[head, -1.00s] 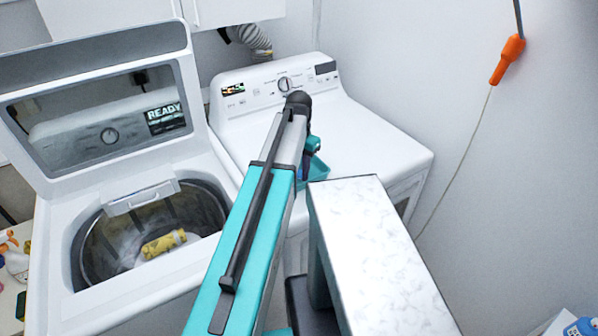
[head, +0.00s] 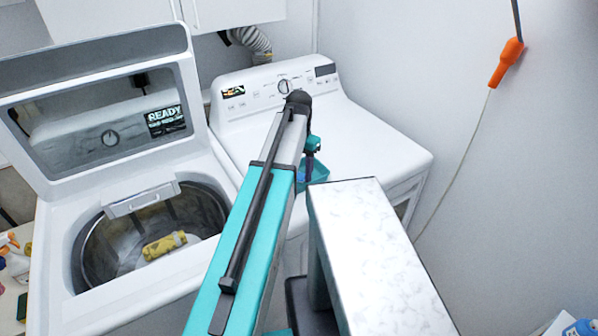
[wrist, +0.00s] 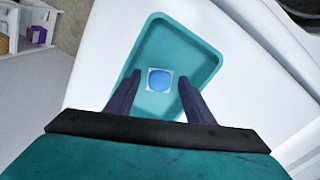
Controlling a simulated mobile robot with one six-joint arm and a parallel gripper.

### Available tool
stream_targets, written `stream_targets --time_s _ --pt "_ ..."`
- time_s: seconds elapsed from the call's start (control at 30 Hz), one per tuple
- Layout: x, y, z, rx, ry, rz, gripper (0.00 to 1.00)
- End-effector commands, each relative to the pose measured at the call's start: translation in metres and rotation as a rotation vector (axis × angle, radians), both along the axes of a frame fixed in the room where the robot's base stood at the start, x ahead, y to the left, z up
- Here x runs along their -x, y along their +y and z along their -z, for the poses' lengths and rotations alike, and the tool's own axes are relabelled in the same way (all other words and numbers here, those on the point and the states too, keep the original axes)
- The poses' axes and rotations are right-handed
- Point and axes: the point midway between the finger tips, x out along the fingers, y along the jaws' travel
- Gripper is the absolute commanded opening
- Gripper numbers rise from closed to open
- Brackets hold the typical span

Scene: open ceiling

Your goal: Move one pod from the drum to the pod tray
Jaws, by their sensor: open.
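A blue pod with a pale square border (wrist: 159,80) lies on the floor of the teal pod tray (wrist: 190,45), seen in the wrist view. My gripper (wrist: 159,78) is open above the tray. Its two dark fingers stand apart on either side of the pod in the picture, with a gap to it on both sides. In the head view the tray (head: 319,173) sits on the right white machine, partly hidden by my arm. The open washer drum (head: 100,245) is at the left. No pod can be made out in it.
A yellow bundle (head: 164,245) lies in the drum, below the raised lid (head: 100,110). A white marbled surface (head: 375,250) stands close at the right of my arm. An orange-handled cord (head: 506,62) hangs by the right wall. The right machine's top (head: 370,140) is mostly clear.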

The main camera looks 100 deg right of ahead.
Motion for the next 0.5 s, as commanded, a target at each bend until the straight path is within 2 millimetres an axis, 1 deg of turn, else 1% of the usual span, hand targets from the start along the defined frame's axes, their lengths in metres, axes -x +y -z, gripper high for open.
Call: stream_targets --time_s 0.03,0.5 --pt "0.000 0.000 -0.008 0.001 0.001 0.000 0.48" --pt "-0.001 -0.001 -0.063 0.001 0.001 -0.001 0.48"
